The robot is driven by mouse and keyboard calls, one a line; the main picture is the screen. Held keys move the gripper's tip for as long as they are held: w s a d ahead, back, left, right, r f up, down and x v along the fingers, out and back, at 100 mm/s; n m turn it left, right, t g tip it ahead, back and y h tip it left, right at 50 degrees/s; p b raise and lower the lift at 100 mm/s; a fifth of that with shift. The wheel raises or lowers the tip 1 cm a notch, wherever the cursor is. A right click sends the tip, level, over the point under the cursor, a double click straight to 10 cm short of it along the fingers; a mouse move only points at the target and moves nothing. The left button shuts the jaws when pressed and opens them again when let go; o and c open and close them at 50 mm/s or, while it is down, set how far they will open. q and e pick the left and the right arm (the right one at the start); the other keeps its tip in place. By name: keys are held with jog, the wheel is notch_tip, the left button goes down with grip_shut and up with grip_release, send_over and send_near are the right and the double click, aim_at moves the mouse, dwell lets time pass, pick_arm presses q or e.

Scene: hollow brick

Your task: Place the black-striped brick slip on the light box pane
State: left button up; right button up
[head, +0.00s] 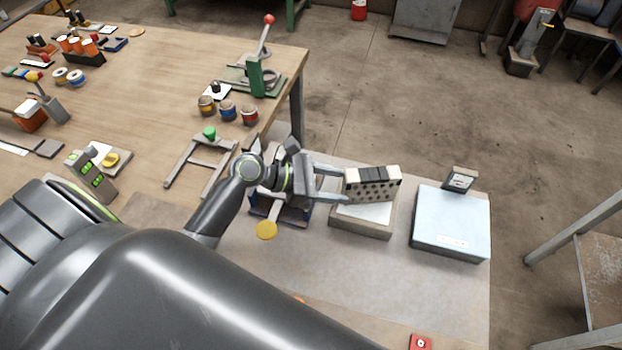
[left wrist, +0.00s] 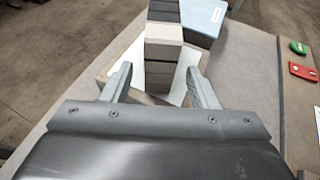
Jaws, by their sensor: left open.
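The brick slip (head: 372,184) is cream with dark stripes across its top and dark holes in its side. It is over a low beige box (head: 362,228) with a white top; whether it touches that top is hard to tell. A wider box with a pale blue-white top (head: 450,218) stands to its right; I cannot tell for certain which is the light box. My left gripper (head: 343,185) is open at the brick's left end. In the left wrist view, its fingers (left wrist: 158,72) lie either side of the brick slip (left wrist: 165,50), with gaps. My right gripper is out of view.
A small sign (head: 460,180) stands behind the pale box. A dark stand (head: 285,212) sits beneath my left wrist, with a yellow disc (head: 266,230) in front. A red block (head: 420,342) lies at the near edge. The grey mat (head: 400,285) is clear in front of the boxes.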

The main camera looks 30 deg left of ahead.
pick_arm(q)
jog(key=v, duration=0.6)
jog(key=shift+s+a+r, duration=0.1)
jog(key=shift+s, duration=0.05)
dwell(0.5)
